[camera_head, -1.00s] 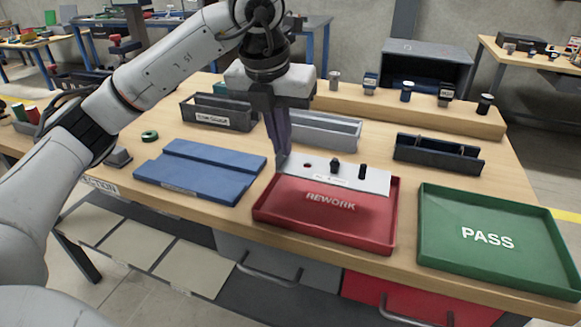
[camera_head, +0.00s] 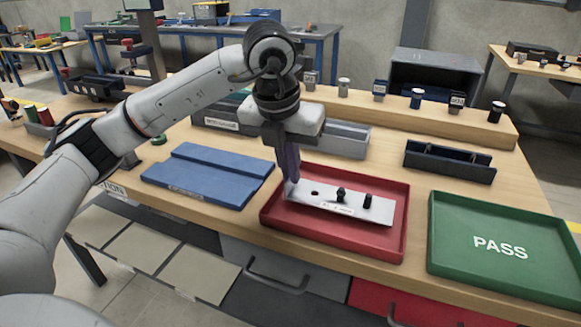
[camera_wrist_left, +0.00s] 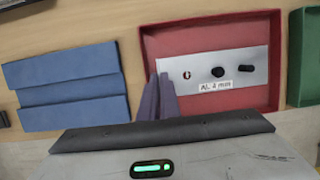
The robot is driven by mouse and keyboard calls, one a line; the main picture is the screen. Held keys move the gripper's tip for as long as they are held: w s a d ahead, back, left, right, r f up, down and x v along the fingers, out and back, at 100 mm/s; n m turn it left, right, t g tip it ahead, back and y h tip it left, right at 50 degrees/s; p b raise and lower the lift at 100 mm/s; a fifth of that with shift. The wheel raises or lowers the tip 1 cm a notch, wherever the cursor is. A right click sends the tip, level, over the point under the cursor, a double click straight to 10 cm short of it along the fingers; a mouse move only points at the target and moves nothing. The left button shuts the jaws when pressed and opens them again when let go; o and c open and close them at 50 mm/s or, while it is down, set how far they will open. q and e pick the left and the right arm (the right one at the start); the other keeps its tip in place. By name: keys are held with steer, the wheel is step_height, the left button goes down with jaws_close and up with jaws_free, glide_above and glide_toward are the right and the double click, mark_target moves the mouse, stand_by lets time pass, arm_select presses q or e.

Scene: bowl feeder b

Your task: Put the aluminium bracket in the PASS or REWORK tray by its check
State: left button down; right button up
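The aluminium bracket (camera_head: 325,205) is a flat silver plate with one open hole, two black pieces standing in it and a white label reading "AL 4 mm". It also shows in the left wrist view (camera_wrist_left: 203,83). It is over the floor of the red REWORK tray (camera_head: 272,215); whether it touches the floor is unclear. My left gripper (camera_head: 290,187) points down at its left end, with its fingers close together on that end. The fingers (camera_wrist_left: 161,98) show there in the left wrist view too. The green PASS tray (camera_head: 460,262) is empty. My right gripper is out of view.
A blue fixture plate (camera_head: 208,176) lies left of the red tray. Grey bins (camera_head: 345,140) and a dark slotted holder (camera_head: 448,162) stand behind. Several small bottle-like items line a wooden ledge (camera_head: 440,118) at the back. The table's front edge is close to both trays.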

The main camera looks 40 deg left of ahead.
arm_select(q)
steer(key=c, duration=2)
jaws_free()
steer(key=shift+f, duration=0.1)
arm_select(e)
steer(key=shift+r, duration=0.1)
arm_select(q)
steer(key=shift+r+p, duration=0.35)
steer(key=shift+r, duration=0.1)
steer(key=p+v, duration=0.2)
steer(key=v, duration=1)
steer(key=shift+r, duration=0.2)
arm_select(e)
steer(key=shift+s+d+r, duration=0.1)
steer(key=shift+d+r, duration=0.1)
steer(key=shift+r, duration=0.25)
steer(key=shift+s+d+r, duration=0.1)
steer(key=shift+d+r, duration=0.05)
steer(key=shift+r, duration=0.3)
